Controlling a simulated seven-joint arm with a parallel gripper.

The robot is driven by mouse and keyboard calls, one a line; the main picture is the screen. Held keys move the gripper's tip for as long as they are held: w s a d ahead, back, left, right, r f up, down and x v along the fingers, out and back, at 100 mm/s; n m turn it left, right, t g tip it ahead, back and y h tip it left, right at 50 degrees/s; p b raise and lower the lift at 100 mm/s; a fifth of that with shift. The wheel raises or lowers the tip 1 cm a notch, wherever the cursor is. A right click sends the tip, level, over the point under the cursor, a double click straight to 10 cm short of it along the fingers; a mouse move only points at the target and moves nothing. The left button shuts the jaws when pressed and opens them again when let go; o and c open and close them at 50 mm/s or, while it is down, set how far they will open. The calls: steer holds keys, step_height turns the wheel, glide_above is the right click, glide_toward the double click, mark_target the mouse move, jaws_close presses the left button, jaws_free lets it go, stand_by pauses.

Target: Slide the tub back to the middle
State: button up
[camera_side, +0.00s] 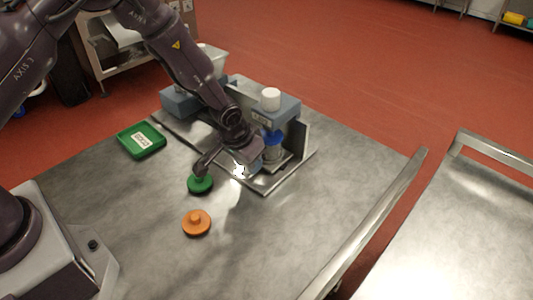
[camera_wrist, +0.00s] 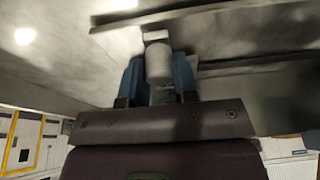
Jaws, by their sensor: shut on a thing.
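My gripper (camera_side: 249,170) is low at the front of the bagger, just above its metal base plate. In the wrist view its two blue fingers (camera_wrist: 158,68) are shut on a pale grey, rounded piece (camera_wrist: 158,60). A pale block (camera_wrist: 157,36) lies just beyond that piece. I cannot tell whether the held piece belongs to the tub. In the side view my gripper and wrist hide most of it. A blue cylindrical part (camera_side: 273,141) stands under the bagger's grey-blue head (camera_side: 284,111), right of my gripper.
A green knobbed disc (camera_side: 200,185) lies close left of my gripper, with an orange one (camera_side: 196,224) nearer the front. A green labelled tray (camera_side: 141,140) is at the left. A white cap (camera_side: 271,98) tops the bagger. The table's front right (camera_side: 280,240) is clear.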

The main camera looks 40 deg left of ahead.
steer(key=shift+s+a, duration=0.1)
steer(key=shift+a, duration=2.5)
steer(key=shift+s+a, duration=0.1)
steer(key=shift+a, duration=2.3)
steer(key=shift+a, duration=0.95)
steer(key=o, duration=1)
